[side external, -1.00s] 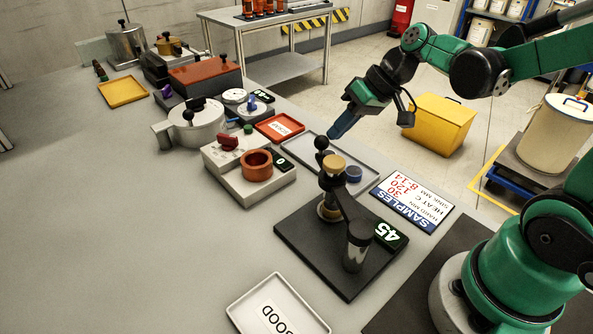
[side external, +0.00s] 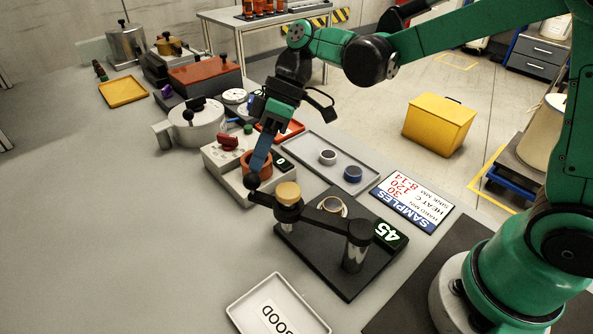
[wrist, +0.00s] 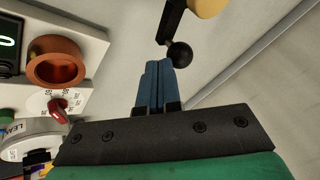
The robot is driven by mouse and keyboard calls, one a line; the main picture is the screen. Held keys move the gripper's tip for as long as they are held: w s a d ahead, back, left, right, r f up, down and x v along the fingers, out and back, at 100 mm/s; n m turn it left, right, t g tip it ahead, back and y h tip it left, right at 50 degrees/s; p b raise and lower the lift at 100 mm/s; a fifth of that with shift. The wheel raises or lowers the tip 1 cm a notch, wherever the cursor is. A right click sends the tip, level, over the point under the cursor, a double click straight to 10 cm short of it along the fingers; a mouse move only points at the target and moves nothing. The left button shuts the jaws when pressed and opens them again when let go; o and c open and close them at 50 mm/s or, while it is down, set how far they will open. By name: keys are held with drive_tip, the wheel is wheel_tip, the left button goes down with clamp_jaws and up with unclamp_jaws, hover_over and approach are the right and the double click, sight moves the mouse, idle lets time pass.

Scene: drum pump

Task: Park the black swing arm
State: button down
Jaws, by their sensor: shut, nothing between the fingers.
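The black swing arm (side external: 321,224) pivots on a steel post (side external: 354,250) on a black base (side external: 318,268) with a "45" display. It points left, off to the side of the ring-shaped seat (side external: 333,206). A tan cap (side external: 288,194) sits on it near its outer end. Its black ball knob (side external: 252,182) is at the tip and also shows in the wrist view (wrist: 180,54). My gripper (side external: 258,165) has its blue fingers together and empty, pointing down at the knob. In the wrist view the fingertips (wrist: 157,68) are right beside the knob; whether they touch it I cannot tell.
The heater block with an orange cup (side external: 257,165) stands just behind my fingers. A grey tray (side external: 330,162) holds two small round pieces. The samples card (side external: 412,202) and "GOOD" tray (side external: 277,307) lie nearby. The table's left front is clear.

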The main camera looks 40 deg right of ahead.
drive_tip(key=a+n, duration=0.1)
drive_tip(key=s+a+n+g, duration=0.1)
drive_tip(key=a, duration=0.1)
drive_tip(key=shift+s+a, duration=0.25)
drive_tip(key=shift+a, duration=0.25)
drive_tip(key=shift+s+a, duration=0.25)
drive_tip(key=shift+a, duration=0.2)
drive_tip(key=w+d+r, duration=0.5)
drive_tip(key=d+r, duration=0.2)
drive_tip(key=r, duration=0.2)
drive_tip(key=shift+w+d, duration=0.25)
drive_tip(key=shift+d, duration=0.15)
drive_tip(key=shift+s, duration=0.1)
